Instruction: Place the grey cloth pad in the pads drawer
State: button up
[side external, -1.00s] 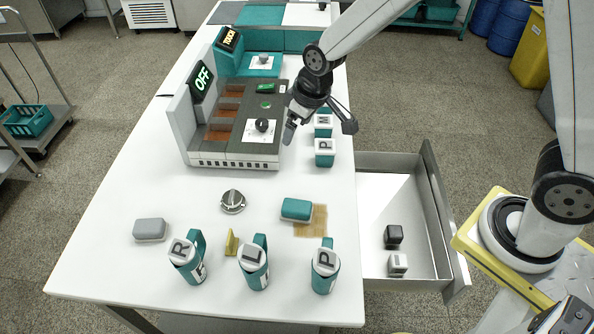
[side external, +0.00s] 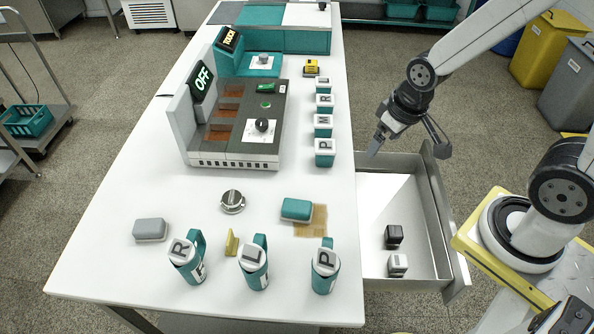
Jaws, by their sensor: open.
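The grey cloth pad (side external: 150,229) lies flat on the white table near its front left corner, left of the R mug. An open drawer (side external: 441,225) extends from the table's right side. Inside it are a black block (side external: 394,236) and a light grey block (side external: 398,264) toward the front; its back part looks bare. No label shows on the drawer. My gripper (side external: 405,150) is open and empty, in the air over the drawer's far end, well away from the grey pad.
A teal pad (side external: 296,209) lies partly on a brown patch (side external: 312,222). Mugs marked R (side external: 186,258), L (side external: 254,262) and P (side external: 325,266) line the front.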

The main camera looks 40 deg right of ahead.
jog(key=shift+w, duration=0.1)
jog(key=w+a+n, duration=0.3)
jog(key=w+a, duration=0.3)
jog(key=w, duration=0.5)
jog(key=n+y, duration=0.4)
jog(key=n, duration=0.4)
send_over(161, 223)
jog(key=s+d, duration=0.2)
notch_tip(161, 223, down, 13)
jog(key=shift+w+d+r, duration=0.1)
jog(key=shift+x, duration=1.3)
